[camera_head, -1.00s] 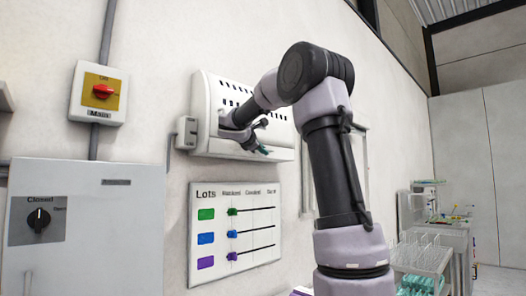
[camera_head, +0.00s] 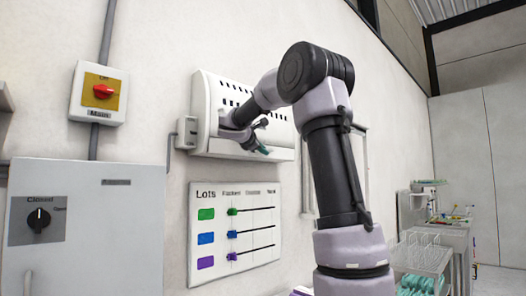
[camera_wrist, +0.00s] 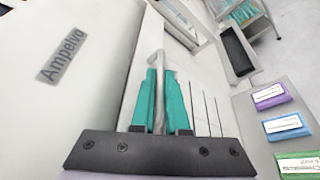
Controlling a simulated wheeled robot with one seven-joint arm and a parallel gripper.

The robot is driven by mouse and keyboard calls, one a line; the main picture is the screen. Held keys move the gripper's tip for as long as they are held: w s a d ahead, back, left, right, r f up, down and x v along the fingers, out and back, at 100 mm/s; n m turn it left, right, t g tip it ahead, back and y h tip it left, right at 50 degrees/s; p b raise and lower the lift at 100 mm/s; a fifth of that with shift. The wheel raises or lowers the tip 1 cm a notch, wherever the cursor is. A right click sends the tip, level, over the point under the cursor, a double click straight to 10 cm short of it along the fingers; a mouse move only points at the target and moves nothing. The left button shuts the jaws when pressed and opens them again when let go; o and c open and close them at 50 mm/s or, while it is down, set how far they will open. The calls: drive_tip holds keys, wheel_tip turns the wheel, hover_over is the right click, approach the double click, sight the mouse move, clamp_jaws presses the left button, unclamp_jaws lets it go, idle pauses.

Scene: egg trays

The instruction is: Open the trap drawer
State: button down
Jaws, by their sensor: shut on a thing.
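The trap unit is the white vented box (camera_head: 232,152) on the wall; its label reads "Ampelvo" in the wrist view (camera_wrist: 85,95). My gripper (camera_head: 262,150) is at its lower front. In the wrist view my gripper's teal fingers (camera_wrist: 160,82) stand close on either side of a pale, thin, upright handle-like bar (camera_wrist: 159,66), and are shut on it. Where the bar joins the unit is partly hidden by the fingers. I cannot see a clear gap showing how far the drawer stands out.
Below the unit hangs the Lots board (camera_head: 235,258) with coloured sliders. A red switch box (camera_head: 99,94) and a grey cabinet (camera_head: 90,235) are at left. A small grey box (camera_head: 187,133) adjoins the unit. A bench (camera_head: 452,240) and wire rack (camera_head: 422,258) stand at right.

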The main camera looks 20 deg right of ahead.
drive_tip(key=s+d, duration=0.3)
drive_tip(key=s, duration=0.7)
drive_tip(key=shift+d, duration=0.3)
drive_tip(key=shift+s, duration=0.1)
drive_tip(key=c, duration=1.2)
unclamp_jaws()
drive_tip(key=v, duration=1)
drive_tip(key=shift+s+a, duration=0.25)
drive_tip(key=shift+a, duration=0.05)
